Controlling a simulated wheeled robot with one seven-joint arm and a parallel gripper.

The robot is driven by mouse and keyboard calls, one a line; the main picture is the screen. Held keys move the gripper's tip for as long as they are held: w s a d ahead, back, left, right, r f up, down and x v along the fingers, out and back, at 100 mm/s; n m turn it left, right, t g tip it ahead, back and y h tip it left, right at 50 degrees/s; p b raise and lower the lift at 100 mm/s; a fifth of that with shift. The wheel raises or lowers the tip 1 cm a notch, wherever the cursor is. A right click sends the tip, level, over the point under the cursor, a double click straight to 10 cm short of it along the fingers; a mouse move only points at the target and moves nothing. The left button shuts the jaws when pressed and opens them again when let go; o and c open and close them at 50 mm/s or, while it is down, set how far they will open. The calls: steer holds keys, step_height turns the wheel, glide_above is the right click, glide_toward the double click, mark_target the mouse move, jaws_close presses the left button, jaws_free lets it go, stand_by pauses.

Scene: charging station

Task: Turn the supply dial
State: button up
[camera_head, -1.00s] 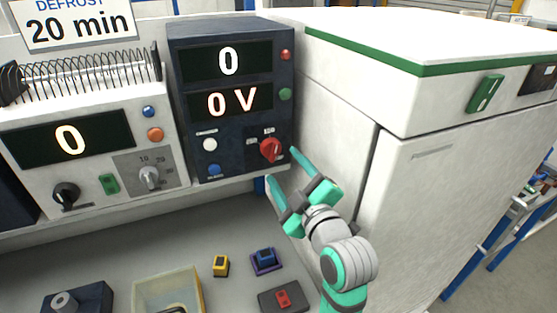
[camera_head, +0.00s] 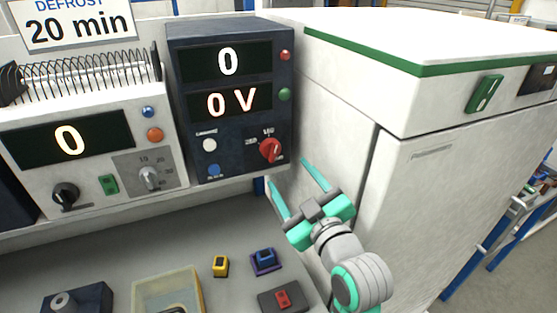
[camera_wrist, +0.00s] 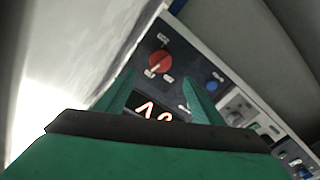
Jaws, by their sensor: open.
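The supply (camera_head: 182,122) is a dark box with two displays reading "0" and "0 V". Its red dial (camera_head: 270,149) sits at the lower right of its front, with small labels around it. My gripper (camera_head: 293,170) is open and empty, below and to the right of the dial and apart from it in the head view. In the wrist view the red dial (camera_wrist: 160,62) shows beyond the open fingers (camera_wrist: 160,90), with a lit display partly hidden by my gripper.
A white unit (camera_head: 100,125) with a "0" display, knobs and buttons stands left of the supply. A white cabinet (camera_head: 455,200) with green trim is close on the right. A tray (camera_head: 168,283) and small coloured blocks (camera_head: 221,266) lie on the bench below.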

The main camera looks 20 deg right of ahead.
mark_target(274, 154)
steer(key=w+m, duration=0.2)
steer(key=w, duration=0.1)
steer(key=w+m, duration=0.2)
steer(key=w, duration=0.2)
steer(key=w+m, duration=0.2)
steer(key=w, duration=0.1)
steer(key=shift+w+a, duration=0.2)
steer(key=shift+w, duration=0.05)
stand_by(0.3)
steer(key=c, duration=1)
steer(key=shift+f, duration=0.1)
steer(key=shift+c, duration=0.2)
